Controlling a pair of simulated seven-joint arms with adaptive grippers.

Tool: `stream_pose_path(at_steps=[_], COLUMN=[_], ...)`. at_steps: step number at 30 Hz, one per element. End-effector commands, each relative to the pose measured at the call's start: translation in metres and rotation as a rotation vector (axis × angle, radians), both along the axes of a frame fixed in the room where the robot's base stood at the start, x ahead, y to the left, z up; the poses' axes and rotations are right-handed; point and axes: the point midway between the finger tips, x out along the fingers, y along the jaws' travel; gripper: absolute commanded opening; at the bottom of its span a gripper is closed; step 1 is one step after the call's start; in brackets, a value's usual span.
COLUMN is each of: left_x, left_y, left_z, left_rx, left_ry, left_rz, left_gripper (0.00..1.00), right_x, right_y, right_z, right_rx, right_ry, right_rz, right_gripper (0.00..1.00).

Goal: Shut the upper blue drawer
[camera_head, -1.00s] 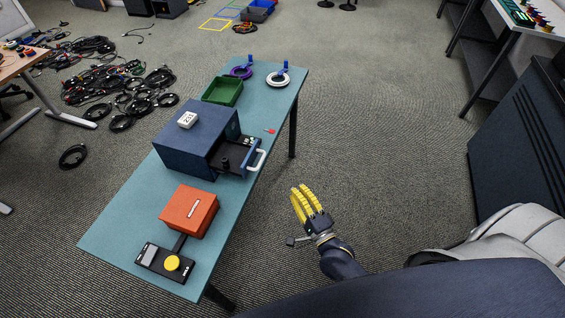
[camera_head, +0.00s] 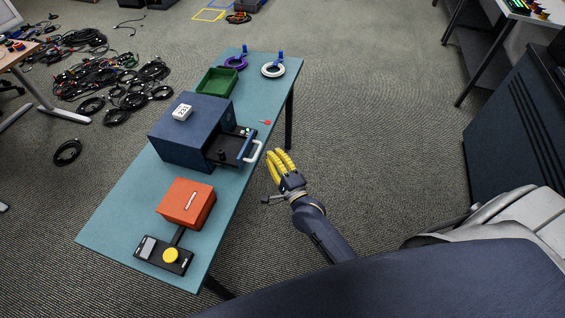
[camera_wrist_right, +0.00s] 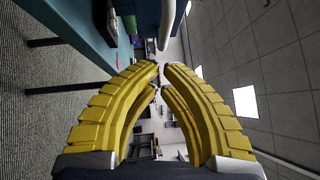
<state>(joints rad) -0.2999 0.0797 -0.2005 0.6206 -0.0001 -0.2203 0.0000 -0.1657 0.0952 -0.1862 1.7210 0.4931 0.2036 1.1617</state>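The blue drawer cabinet (camera_head: 180,148) stands on the teal table, with a numbered white block (camera_head: 182,113) on top. Its blue drawer (camera_head: 245,147) is pulled out to the right; dark items lie inside. The drawer's white handle (camera_head: 254,153) faces right and also shows at the top of the right wrist view (camera_wrist_right: 166,24). My right gripper (camera_head: 278,152) has yellow fingers and is just right of the handle, apart from it. In the right wrist view its fingertips (camera_wrist_right: 161,68) are drawn nearly together with nothing between them. My left gripper is not in view.
On the teal table (camera_head: 120,220) are an orange box (camera_head: 187,203), a black device with a yellow button (camera_head: 170,255), a green bin (camera_head: 217,82), purple and white rings and a small red item. The floor right of the table is clear. Cables lie at left.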

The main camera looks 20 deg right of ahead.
Motion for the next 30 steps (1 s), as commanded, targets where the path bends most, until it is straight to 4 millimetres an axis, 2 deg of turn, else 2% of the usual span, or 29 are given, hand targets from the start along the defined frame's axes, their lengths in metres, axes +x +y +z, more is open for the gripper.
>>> stream_pose_path(at_steps=[7, 22, 30], left_x=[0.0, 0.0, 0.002], left_y=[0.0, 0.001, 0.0], left_z=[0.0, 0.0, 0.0], left_rx=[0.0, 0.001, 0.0], left_ry=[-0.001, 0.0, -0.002], left_rz=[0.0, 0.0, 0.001], left_gripper=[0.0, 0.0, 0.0], right_x=[0.01, 0.013, 0.045], right_y=[0.012, 0.016, 0.047], right_z=[0.003, 0.003, 0.004], right_rx=[-0.002, -0.001, 0.003], right_ry=[0.0, 0.0, -0.001], right_rz=[0.0, 0.0, -0.019], right_gripper=[0.0, 0.0, 0.0])
